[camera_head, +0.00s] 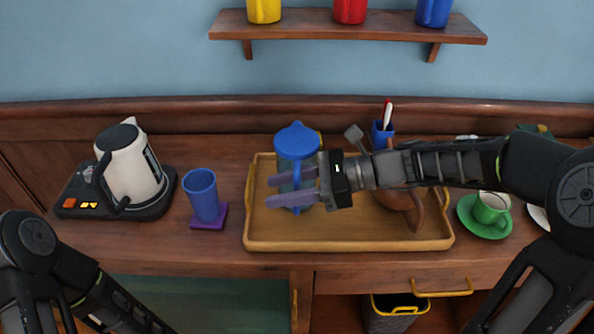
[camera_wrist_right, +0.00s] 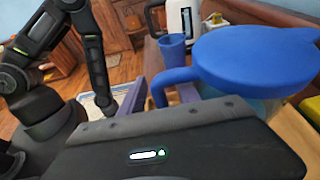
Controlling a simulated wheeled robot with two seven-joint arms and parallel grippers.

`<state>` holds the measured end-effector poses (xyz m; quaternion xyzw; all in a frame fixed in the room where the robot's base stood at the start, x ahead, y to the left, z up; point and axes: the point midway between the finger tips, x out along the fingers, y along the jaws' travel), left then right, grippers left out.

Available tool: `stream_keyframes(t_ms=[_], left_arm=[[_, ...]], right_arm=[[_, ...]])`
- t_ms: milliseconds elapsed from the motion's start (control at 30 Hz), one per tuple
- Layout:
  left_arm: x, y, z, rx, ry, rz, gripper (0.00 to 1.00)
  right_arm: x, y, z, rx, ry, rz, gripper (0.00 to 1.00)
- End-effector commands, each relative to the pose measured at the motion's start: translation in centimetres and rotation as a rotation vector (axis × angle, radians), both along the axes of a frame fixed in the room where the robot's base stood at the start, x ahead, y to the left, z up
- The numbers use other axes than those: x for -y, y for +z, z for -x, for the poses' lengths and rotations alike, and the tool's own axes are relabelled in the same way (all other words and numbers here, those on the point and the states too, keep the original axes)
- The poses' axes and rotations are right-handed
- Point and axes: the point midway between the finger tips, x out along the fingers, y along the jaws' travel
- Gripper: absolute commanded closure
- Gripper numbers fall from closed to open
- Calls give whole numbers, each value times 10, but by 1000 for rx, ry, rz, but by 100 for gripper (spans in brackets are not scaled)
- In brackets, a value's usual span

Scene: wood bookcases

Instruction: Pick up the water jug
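The water jug (camera_head: 297,142) has a blue lid and handle and a clear-looking body. It stands upright on a wooden tray (camera_head: 262,243). In the right wrist view its lid (camera_wrist_right: 255,60) fills the upper right, with the handle (camera_wrist_right: 160,88) hanging toward the fingers. My right gripper (camera_head: 292,187) reaches in from the right. Its two purple fingers are apart at the jug's front, with the handle appearing between them. Contact cannot be told. The fingers and arm hide part of the jug's body. My left arm is at the lower left; its gripper is outside the head view.
A brown teapot (camera_head: 401,204) sits on the tray behind my right arm. A blue cup (camera_head: 202,194) on a purple coaster and a white kettle (camera_head: 130,165) are left. A green cup (camera_head: 491,208) is right. A shelf (camera_head: 340,27) with mugs hangs above.

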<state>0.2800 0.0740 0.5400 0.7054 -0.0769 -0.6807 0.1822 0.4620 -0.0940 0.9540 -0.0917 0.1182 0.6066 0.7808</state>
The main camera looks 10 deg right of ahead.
Motion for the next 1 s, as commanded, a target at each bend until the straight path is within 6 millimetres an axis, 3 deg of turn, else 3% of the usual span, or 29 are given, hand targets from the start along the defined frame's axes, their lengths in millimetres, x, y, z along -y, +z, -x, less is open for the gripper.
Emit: stream_keyframes(t_ms=[200,667,1000], left_arm=[[0,0,0,0,0,0,21],[0,0,0,0,0,0,21],[0,0,0,0,0,0,21]], right_arm=[[0,0,0,0,0,0,61],[0,0,0,0,0,0,99],[0,0,0,0,0,0,100]])
